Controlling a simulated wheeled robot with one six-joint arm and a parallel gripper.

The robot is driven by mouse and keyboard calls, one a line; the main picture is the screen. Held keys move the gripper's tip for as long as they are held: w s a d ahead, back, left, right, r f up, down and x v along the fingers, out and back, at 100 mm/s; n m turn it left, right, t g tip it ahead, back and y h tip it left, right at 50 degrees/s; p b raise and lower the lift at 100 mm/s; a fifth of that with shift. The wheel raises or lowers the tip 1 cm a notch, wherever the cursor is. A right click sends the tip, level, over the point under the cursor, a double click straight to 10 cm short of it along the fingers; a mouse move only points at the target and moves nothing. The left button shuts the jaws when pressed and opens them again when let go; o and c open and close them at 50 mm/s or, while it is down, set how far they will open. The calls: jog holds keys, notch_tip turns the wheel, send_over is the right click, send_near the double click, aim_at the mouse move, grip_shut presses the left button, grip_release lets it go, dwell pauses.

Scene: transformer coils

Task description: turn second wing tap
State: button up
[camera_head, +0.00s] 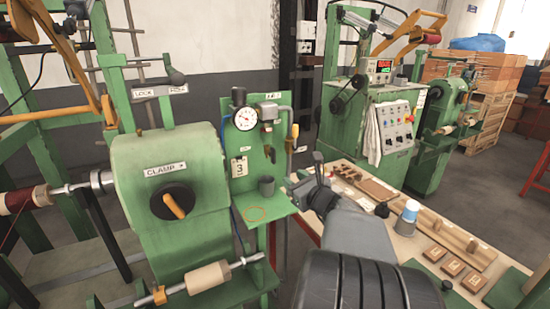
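A green upright panel (241,140) stands left of centre, with a round white gauge (245,118) and a grey valve body (268,111) near its top. A yellow-handled part (293,132) hangs at the panel's right edge. I cannot tell for sure which of these is the second wing tap. My gripper (312,180) is right of and below the panel, apart from these parts, above the near end of the workbench. It is small and dark here, and its finger opening cannot be made out.
A green machine housing with a yellow-handled CLAMP knob (174,206) stands at left. A metal rod with a tan roller (208,278) runs below it. A workbench (425,235) with wooden blocks and a blue-capped jar (411,209) lies at right. A green control cabinet (370,110) stands behind.

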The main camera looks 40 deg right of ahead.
aim_at(275, 156)
jog(key=w+d+m, duration=0.1)
jog(key=w, duration=0.3)
jog(key=w+r+m+p, duration=0.1)
jog(key=w, duration=0.4)
jog(key=w+d+h, duration=0.1)
jog(key=w, duration=0.3)
jog(key=shift+w+d+r+m+t, duration=0.2)
jog(key=shift+w+d+m+t, duration=0.1)
jog(key=shift+w+d+m, duration=0.1)
grip_shut()
